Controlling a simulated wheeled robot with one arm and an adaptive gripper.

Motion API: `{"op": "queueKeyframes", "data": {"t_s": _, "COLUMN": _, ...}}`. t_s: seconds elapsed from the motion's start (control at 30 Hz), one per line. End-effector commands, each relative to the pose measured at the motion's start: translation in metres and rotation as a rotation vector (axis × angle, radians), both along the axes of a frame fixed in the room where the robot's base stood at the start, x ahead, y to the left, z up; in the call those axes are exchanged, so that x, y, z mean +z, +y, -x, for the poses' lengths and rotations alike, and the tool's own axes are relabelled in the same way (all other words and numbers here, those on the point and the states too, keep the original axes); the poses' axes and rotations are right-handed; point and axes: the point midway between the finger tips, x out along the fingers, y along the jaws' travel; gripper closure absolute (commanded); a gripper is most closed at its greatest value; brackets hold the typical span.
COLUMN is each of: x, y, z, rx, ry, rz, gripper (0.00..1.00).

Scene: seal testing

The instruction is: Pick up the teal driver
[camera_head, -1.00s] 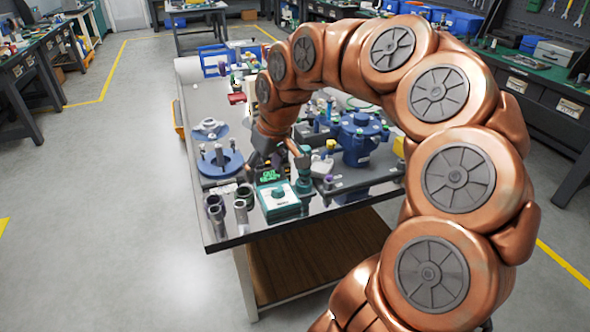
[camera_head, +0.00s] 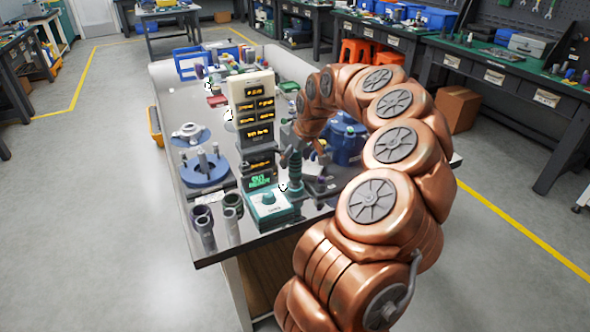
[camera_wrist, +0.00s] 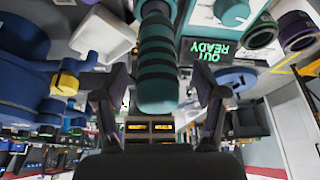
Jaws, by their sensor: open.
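The teal driver, a ribbed dark-teal handle, stands about upright in the head view (camera_head: 295,176), just right of the teal box with a knob (camera_head: 268,203). In the wrist view its handle (camera_wrist: 156,62) runs down from the top edge and its end lies between the fingers. My gripper (camera_wrist: 163,98) is open, with one finger on each side of the handle and visible gaps. In the head view my gripper (camera_head: 302,155) is at the handle's upper end; the arm partly hides its fingers.
A white instrument tower with amber displays (camera_head: 255,110) stands left of my gripper. A blue flanged housing (camera_head: 346,145) is close on the right. Grey cylinders (camera_head: 204,226) stand at the bench's front left. A blue round base with posts (camera_head: 205,170) is behind them.

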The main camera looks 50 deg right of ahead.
Motion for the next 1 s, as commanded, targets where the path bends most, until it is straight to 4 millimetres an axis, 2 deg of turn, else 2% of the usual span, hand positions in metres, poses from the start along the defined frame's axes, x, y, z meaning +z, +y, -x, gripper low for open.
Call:
{"op": "queueKeyframes", "data": {"t_s": 0.3, "x": -0.036, "y": -0.005, "z": -0.013, "rx": 0.000, "ry": 0.002, "rz": -0.003, "gripper": 0.29}}
{"op": "queueKeyframes", "data": {"t_s": 0.53, "x": -0.038, "y": -0.006, "z": -0.014, "rx": -0.001, "ry": 0.000, "rz": -0.001, "gripper": 0.29}}
{"op": "queueKeyframes", "data": {"t_s": 1.0, "x": -0.038, "y": -0.006, "z": -0.014, "rx": -0.001, "ry": 0.000, "rz": -0.001, "gripper": 0.77}}
